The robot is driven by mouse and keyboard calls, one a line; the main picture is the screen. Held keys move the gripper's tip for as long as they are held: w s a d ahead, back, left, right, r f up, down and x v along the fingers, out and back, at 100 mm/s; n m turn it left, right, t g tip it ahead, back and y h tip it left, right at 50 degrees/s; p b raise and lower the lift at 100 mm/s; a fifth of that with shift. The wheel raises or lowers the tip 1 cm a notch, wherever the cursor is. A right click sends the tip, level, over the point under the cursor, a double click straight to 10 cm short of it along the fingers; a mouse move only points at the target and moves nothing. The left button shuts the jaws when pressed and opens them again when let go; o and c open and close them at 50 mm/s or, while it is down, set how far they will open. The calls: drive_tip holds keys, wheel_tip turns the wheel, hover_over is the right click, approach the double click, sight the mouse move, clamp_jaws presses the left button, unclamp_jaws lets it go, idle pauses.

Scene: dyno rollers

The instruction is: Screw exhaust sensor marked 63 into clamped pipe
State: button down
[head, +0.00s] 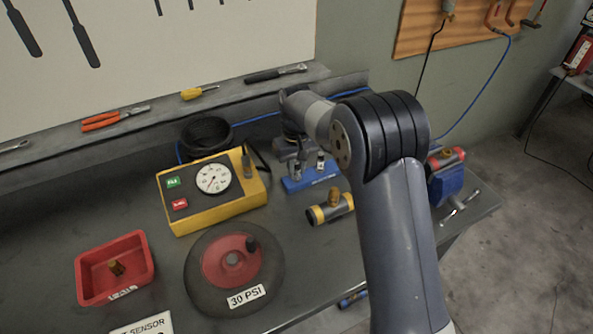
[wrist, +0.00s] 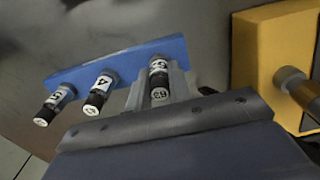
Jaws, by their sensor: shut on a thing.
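The sensor marked 63 (wrist: 159,92) has a white label and a dark end. It stands at the blue rack (wrist: 110,62), at the right of a row. My gripper (wrist: 160,90) is shut on this sensor. In the head view my gripper (head: 293,160) is over the blue rack (head: 312,180), and my arm partly hides it. I cannot tell whether the sensor is clear of its slot. The clamped pipe (head: 447,157) has red ends and sits in a blue vise (head: 446,185) at the bench's right, partly hidden by my arm.
Two other labelled sensors, one marked 4 (wrist: 97,95), stand in the rack. A loose yellow-banded pipe (head: 330,208) lies in front. A yellow gauge box (head: 212,192) is left of the rack. A red tray (head: 115,268) and a disc marked 30 PSI (head: 235,270) are nearer.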

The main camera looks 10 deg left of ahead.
sight(296, 162)
drive_tip(key=shift+r+p, duration=2.3)
drive_tip(key=shift+r, duration=0.8)
drive_tip(key=shift+d+f, duration=0.1)
